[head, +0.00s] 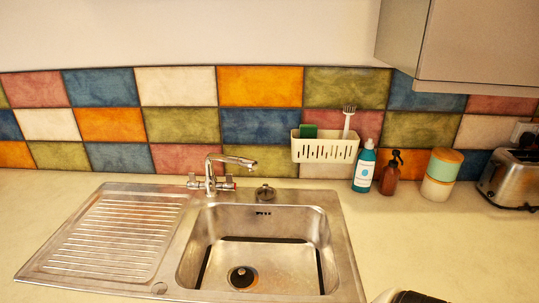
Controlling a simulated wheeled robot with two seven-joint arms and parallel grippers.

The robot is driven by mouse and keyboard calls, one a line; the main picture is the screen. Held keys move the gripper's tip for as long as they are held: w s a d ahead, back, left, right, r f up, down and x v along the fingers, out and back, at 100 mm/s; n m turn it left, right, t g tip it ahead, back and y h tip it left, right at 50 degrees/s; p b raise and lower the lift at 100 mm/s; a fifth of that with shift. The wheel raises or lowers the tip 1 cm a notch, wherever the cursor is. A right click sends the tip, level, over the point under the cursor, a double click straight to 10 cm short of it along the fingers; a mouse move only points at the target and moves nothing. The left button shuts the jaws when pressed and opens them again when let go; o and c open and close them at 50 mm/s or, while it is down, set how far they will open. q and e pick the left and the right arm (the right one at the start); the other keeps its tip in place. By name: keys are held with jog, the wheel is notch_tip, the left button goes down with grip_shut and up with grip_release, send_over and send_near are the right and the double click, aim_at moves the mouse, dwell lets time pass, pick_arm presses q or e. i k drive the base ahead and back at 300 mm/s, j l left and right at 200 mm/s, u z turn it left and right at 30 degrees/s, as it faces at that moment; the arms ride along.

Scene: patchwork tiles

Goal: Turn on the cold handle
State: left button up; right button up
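A chrome mixer tap (210,172) stands on the rim behind the sink, its curved spout pointing right over the basin. Two small cross-like handles sit at its base, a left handle (194,181) and a right handle (230,183). A reddish tint shows near the right handle; the hot and cold markings are too small to read clearly. I see no water coming from the spout. My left gripper is not in view. A white and black part, perhaps of my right arm, shows at the lower right edge; no gripper fingers show.
The steel sink (334,245) has a drainboard on the left. A white caddy (325,150) hangs on the tiled wall. A blue bottle (364,170), brown bottle (390,175), canister (440,175) and toaster (512,182) stand right. A cabinet (460,45) overhangs.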

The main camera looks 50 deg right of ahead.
aim_at(193, 184)
jog(key=z, duration=1.3)
